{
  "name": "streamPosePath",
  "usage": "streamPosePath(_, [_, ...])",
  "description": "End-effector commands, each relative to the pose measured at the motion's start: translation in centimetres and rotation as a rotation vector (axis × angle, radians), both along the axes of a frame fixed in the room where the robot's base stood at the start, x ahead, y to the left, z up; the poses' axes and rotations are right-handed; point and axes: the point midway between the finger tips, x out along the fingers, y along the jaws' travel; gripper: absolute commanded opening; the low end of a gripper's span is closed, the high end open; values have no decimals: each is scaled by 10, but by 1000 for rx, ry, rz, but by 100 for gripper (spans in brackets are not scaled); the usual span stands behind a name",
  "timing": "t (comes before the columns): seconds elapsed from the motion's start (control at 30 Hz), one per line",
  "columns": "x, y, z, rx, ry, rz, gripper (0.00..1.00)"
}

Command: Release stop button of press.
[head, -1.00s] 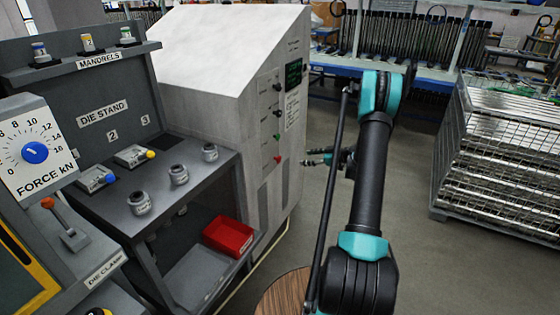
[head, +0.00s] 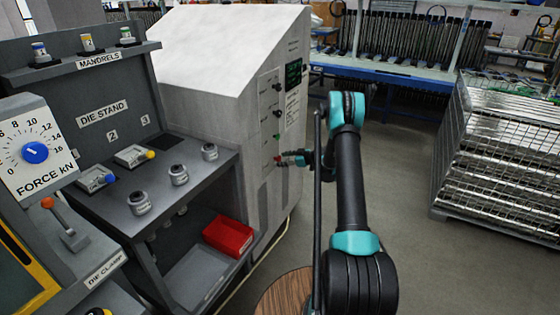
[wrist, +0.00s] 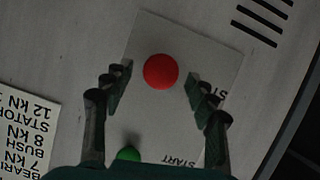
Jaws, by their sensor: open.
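The red stop button (wrist: 161,71) sits on a light panel plate (wrist: 205,42) in the wrist view. The lettering beside it is partly hidden by a finger. My gripper (wrist: 158,88) is open, with one finger on each side of the red button and nothing held between them. I cannot tell whether the fingers touch the panel. In the head view my gripper (head: 282,158) is at the front panel of the grey press cabinet (head: 215,50), by the lower buttons, and covers most of the red one.
A green start button (wrist: 128,154) lies close to the red one. A die stand (head: 110,112) with mandrels and a red bin (head: 228,236) is left of the cabinet. A wire crate of metal tubes (head: 500,150) stands at right. The floor between is clear.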

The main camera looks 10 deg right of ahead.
Motion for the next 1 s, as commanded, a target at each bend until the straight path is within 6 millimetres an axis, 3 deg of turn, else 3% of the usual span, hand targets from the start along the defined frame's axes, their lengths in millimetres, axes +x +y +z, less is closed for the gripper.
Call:
streamPosePath(0.2, [9,12,-7,1,1,1,58])
streamPosePath(0.5, [11,13,-7,1,1,0,58])
streamPosePath(0.9, [10,13,-7,1,1,0,8])
streamPosePath(1.0, [10,13,-7,1,1,0,0])
